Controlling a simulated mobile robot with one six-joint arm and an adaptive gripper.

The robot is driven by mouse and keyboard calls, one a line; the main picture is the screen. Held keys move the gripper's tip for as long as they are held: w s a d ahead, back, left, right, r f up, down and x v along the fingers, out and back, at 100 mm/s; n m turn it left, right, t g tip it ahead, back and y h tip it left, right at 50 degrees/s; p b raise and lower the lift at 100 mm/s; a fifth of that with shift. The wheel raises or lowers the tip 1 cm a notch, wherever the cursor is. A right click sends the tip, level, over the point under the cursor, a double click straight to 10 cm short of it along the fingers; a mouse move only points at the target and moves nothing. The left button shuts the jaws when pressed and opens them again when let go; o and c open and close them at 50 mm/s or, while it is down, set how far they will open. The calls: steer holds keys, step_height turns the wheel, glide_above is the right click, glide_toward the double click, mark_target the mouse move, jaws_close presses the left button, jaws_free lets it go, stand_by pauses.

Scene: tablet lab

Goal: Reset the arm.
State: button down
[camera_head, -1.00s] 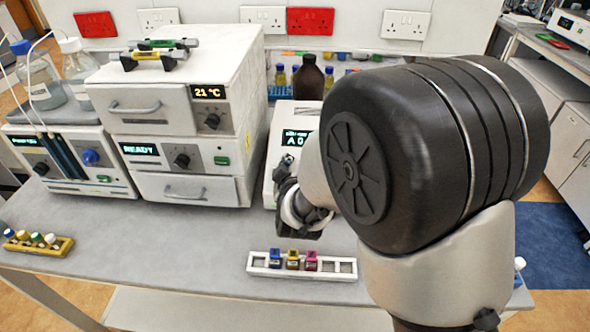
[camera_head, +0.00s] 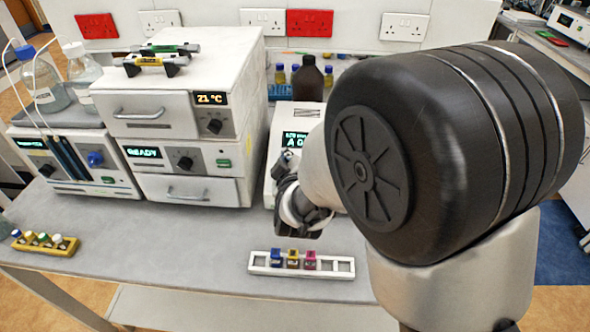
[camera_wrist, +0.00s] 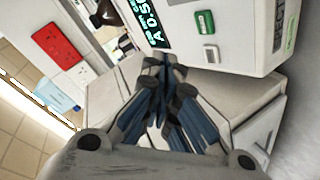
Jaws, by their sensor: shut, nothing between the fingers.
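My gripper (camera_wrist: 165,75) is shut and empty in the wrist view, its fingertips together in front of a white instrument with a lit display (camera_wrist: 150,22). In the head view my gripper (camera_head: 308,228) hangs above the bench, behind the white rack (camera_head: 340,265), partly hidden by my arm. The rack holds a blue, a yellow and a pink-capped item (camera_head: 310,260), with open slots to their right. My large dark arm joint covers the right side of the head view.
The white display instrument (camera_head: 290,140) stands close behind my gripper. A stacked oven unit (camera_head: 170,105) stands left of it. A yellow vial rack (camera_head: 45,243) sits at the bench's left front. The grey bench between the racks (camera_head: 150,240) is clear.

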steer(key=s+d+r+m+g, duration=0.45)
steer(key=s+d+r, duration=0.3)
steer(key=s, duration=0.35)
steer(key=s+d+m+g, duration=0.2)
steer(key=s+d, duration=0.3)
steer(key=s, duration=0.6)
steer(key=s+d+m+g+h, duration=0.1)
steer(key=s+d+m, duration=0.4)
steer(key=s, duration=0.5)
steer(key=shift+s+f+g+h, duration=0.3)
steer(key=shift+s+g, duration=0.1)
steer(key=shift+g, duration=0.35)
steer(key=c, duration=2.3)
jaws_free()
steer(key=shift+d, duration=0.1)
